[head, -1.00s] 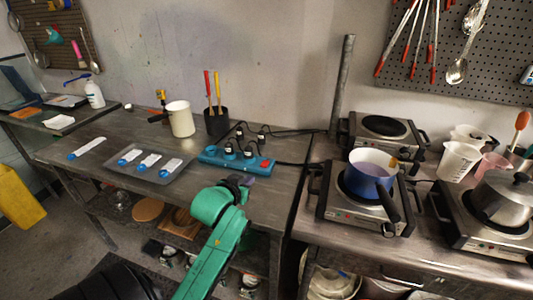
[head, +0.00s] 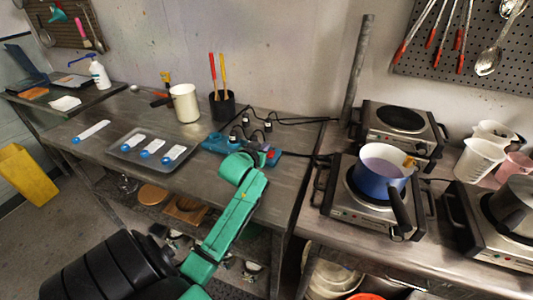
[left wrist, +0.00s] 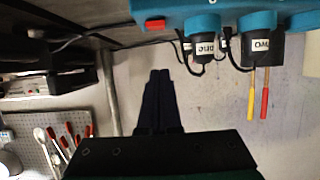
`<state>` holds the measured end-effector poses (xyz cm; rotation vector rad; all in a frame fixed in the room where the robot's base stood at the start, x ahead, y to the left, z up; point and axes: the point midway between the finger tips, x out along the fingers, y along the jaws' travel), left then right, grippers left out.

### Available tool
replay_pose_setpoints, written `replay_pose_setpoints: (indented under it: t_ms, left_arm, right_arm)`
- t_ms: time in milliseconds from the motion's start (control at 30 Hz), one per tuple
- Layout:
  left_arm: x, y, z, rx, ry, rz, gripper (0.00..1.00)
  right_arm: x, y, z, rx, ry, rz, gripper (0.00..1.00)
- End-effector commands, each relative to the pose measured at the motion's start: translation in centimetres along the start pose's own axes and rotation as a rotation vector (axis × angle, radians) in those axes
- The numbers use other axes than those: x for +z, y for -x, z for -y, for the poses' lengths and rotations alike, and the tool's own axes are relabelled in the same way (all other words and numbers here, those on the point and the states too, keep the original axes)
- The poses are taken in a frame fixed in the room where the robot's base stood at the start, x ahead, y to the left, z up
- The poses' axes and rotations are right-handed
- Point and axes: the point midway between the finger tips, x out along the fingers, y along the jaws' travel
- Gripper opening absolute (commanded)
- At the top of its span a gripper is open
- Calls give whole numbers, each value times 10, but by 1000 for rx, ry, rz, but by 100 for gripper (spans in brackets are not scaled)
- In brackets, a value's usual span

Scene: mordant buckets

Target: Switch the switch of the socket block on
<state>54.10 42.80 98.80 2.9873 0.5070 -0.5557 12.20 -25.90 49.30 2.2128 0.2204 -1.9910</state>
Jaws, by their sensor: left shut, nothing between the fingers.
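The blue socket block (head: 214,144) lies on the metal table, with black plugs in it and cables running from it. Its red switch (head: 272,153) is at the right end. The switch also shows in the left wrist view (left wrist: 155,23), at the top on the blue block (left wrist: 180,14). My left gripper (head: 262,158) is at the right end of the block, close to the switch, and hides part of the block. Its dark fingers (left wrist: 161,75) are together and empty, below the switch in the wrist picture. I cannot tell whether they touch the block. My right gripper is not in view.
A grey tray (head: 124,153) with labelled strips lies left of the block. A white mug (head: 184,104) and a black holder (head: 222,108) with tools stand behind it. A hot plate with a blue pot (head: 378,180) is to the right.

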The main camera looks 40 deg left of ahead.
Motion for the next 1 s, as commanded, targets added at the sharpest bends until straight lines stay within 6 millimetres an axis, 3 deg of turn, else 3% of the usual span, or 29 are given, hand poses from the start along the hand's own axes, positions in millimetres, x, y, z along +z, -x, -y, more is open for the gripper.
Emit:
replay_pose_setpoints:
  t_ms: [133, 200, 400, 1000]
  left_arm:
    - [-1, -31, 0, 0, 1, 1, 0]
    - [17, -32, 0, 0, 2, 5, 0]
    - [37, -37, 0, 0, 0, 1, 0]
    - [50, -39, 0, 1, 0, 2, 0]
  right_arm:
    - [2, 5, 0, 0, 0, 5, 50]
    - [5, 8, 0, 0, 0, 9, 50]
    - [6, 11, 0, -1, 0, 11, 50]
    - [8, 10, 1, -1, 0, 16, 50]
